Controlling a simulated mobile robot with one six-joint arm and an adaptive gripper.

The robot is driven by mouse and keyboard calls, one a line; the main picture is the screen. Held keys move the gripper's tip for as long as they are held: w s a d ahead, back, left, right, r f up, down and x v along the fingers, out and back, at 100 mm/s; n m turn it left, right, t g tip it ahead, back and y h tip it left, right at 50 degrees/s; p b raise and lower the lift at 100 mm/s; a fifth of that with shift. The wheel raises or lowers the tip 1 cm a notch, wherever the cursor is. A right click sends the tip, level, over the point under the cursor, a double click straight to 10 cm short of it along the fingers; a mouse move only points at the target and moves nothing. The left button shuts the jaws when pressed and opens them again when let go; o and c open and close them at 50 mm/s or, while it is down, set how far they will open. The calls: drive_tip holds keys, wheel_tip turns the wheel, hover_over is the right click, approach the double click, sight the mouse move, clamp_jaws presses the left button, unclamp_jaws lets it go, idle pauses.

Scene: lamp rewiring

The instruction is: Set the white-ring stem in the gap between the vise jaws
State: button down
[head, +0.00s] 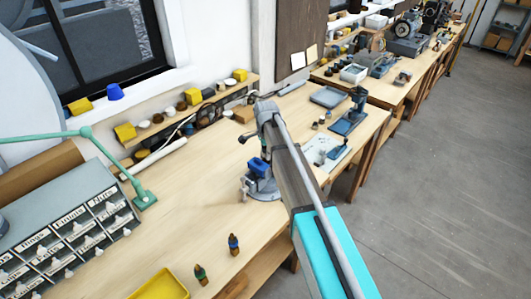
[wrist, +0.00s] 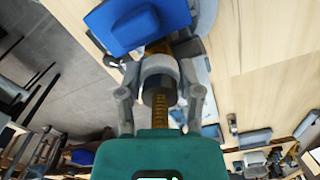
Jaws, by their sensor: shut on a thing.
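The white-ring stem (wrist: 160,68) is between the fingers of my gripper (wrist: 161,80) in the wrist view. Its pale ring sits above a dark collar, and a brass threaded rod runs toward the gripper's palm. My gripper is shut on it. The blue vise (wrist: 142,24) is just beyond the stem's far end, where some brass shows beside the blue body. I cannot tell whether the stem's end is inside the jaw gap. In the head view the vise (head: 258,168) stands on the bench below the end of my arm, which partly hides it; the stem is not clear there.
Two other stems, one with a blue band (head: 234,244) and one with a green band (head: 201,274), stand near the bench's front edge. A yellow tray (head: 160,287) lies at the front and a drawer cabinet (head: 75,232) at left. The bench's middle is clear.

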drive_tip(key=shift+f, duration=0.15)
drive_tip(key=shift+c, duration=0.9)
unclamp_jaws()
wheel_tip(320, 180, up, 10)
drive_tip(key=p, duration=1)
drive_tip(key=shift+w+a, duration=0.3)
drive_tip(key=shift+a, duration=0.3)
